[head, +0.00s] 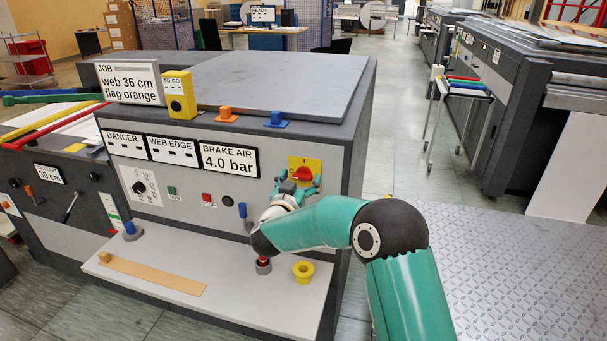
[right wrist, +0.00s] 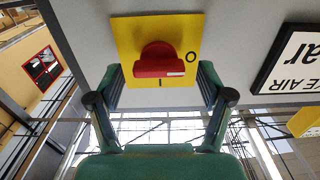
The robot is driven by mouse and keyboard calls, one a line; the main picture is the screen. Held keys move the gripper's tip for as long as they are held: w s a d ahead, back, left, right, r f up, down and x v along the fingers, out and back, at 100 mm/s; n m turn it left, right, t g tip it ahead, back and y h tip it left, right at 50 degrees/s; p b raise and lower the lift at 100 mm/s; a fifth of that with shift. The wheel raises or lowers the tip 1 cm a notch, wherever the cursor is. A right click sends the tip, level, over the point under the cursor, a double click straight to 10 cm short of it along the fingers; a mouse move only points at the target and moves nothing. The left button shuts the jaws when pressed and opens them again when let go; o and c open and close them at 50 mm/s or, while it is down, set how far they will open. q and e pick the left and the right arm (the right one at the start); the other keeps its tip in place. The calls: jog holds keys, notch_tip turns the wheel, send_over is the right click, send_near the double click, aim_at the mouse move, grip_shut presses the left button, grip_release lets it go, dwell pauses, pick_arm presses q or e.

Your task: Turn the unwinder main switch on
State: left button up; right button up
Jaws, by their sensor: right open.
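The unwinder main switch is a red rotary knob (head: 304,174) on a yellow plate (head: 316,165) at the right of the machine's front panel. My right gripper (head: 293,188) is at the panel, in front of the switch. In the wrist view its open fingers (right wrist: 162,88) stand either side of the knob, with gaps on both sides. Contact is not visible. My left gripper is not in view.
A blue-handled lever (head: 243,215) is left of my right wrist. The BRAKE AIR display (head: 229,158) is left of the switch. Open floor lies right of the machine.

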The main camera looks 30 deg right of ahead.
jog(key=shift+w+d, duration=0.15)
jog(key=shift+d, duration=0.05)
